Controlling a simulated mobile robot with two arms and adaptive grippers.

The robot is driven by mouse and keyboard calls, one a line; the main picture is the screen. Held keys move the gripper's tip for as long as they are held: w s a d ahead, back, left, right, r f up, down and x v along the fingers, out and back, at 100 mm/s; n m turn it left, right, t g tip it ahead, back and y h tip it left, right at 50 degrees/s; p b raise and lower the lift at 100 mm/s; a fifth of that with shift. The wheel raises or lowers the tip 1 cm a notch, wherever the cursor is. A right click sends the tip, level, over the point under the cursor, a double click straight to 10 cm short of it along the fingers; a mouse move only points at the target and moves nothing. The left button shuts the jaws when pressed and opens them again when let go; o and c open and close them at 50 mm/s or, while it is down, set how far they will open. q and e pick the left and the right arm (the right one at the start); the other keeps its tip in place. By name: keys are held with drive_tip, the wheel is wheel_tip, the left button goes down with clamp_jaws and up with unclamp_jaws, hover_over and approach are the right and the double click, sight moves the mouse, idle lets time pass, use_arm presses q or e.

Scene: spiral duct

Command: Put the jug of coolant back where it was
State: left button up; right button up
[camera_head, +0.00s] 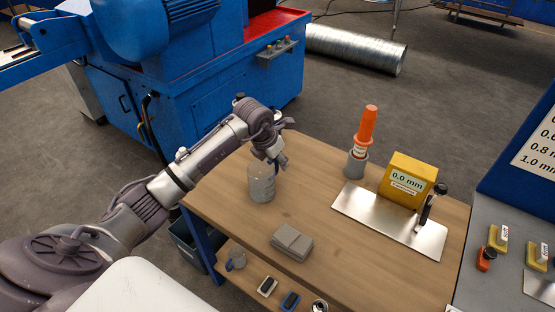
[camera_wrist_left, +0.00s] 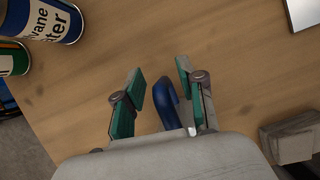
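The jug (camera_head: 261,187) is a grey, rounded vessel standing upright on the wooden table near its left edge. My left gripper (camera_head: 279,162) is at the jug's upper right side, pointing down. In the left wrist view a blue handle (camera_wrist_left: 169,102) lies between the two green-padded fingers (camera_wrist_left: 163,92). The fingers are apart, with a clear gap on the left of the handle and a narrower one on the right. A pale grey shape covers the bottom of that view. My right gripper is not in view.
An orange bottle (camera_head: 366,132), a yellow block (camera_head: 408,180) and a metal plate (camera_head: 372,214) are farther right. The wrist view shows a blue-and-white can (camera_wrist_left: 45,18) and a green can (camera_wrist_left: 12,58).

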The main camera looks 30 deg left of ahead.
use_arm(q)
drive_tip(key=b+v, duration=0.1)
drive_tip(key=v, duration=1.1)
drive_tip(key=shift+b, duration=0.4)
drive_tip(key=shift+f, duration=0.1)
